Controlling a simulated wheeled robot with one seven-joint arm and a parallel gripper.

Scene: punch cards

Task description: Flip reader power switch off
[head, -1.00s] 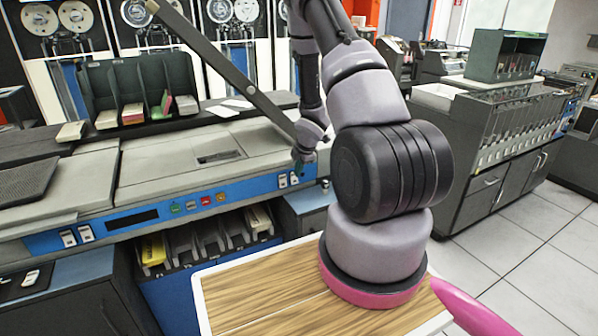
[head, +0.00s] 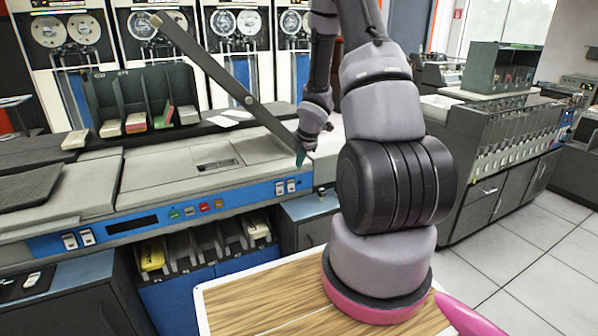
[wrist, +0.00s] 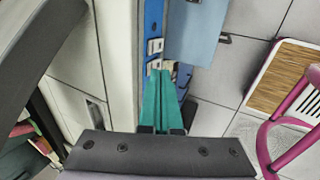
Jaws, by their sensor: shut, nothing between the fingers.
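The card reader (head: 190,165) is a long grey machine with a blue front panel. A pair of white rocker switches (head: 286,187) sits at the panel's right end, and another pair (head: 78,239) at its left end. I cannot read which one is the power switch, or the rocker positions. My gripper (head: 300,158) is just above the right-hand pair, apart from it. In the wrist view, its teal fingers (wrist: 163,76) are together and empty, pointing toward the white switches (wrist: 155,47); the fingertips partly cover the lower one.
Coloured buttons (head: 204,207) and a dark display (head: 132,224) lie along the panel. A dark slanted bar (head: 215,72) rises beside my gripper. Card bins (head: 205,243) stand below the panel. A wooden-topped surface (head: 260,298) is in front. Open floor lies at the right.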

